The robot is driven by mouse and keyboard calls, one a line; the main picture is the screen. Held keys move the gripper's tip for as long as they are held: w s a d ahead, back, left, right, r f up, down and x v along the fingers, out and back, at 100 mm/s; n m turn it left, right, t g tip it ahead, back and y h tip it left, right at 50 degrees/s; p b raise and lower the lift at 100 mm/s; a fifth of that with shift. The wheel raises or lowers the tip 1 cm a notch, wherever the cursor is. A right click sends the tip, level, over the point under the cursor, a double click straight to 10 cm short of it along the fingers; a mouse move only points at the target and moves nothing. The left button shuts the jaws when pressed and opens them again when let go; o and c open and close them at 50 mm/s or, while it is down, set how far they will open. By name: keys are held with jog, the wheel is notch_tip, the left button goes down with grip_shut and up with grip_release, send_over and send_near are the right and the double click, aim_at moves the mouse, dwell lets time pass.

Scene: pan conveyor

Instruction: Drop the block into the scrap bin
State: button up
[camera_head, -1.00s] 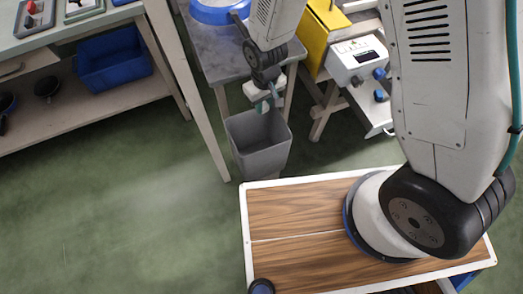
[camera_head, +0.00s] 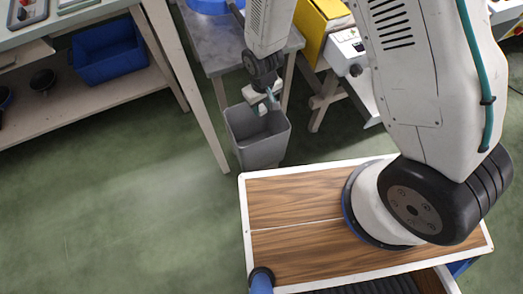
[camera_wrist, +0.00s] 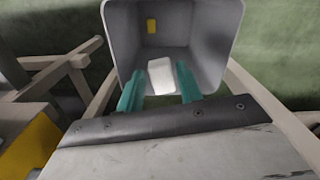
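In the head view the block (camera_head: 262,109) shows at the lower end of my gripper (camera_head: 266,100), at the mouth of the grey scrap bin (camera_head: 262,150). The bin (camera_wrist: 222,65) also fills the upper middle of the wrist view, with my fingers over its near side. Contact between the block and each finger is hard to make out.
A blue crate (camera_head: 108,52) lies on the left shelf. The green floor left of the bin is clear.

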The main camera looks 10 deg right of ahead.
jog(key=shift+o, duration=0.9)
jog(key=shift+r, duration=0.1)
notch_tip(320, 180, up, 8)
jog(key=shift+f, duration=0.2)
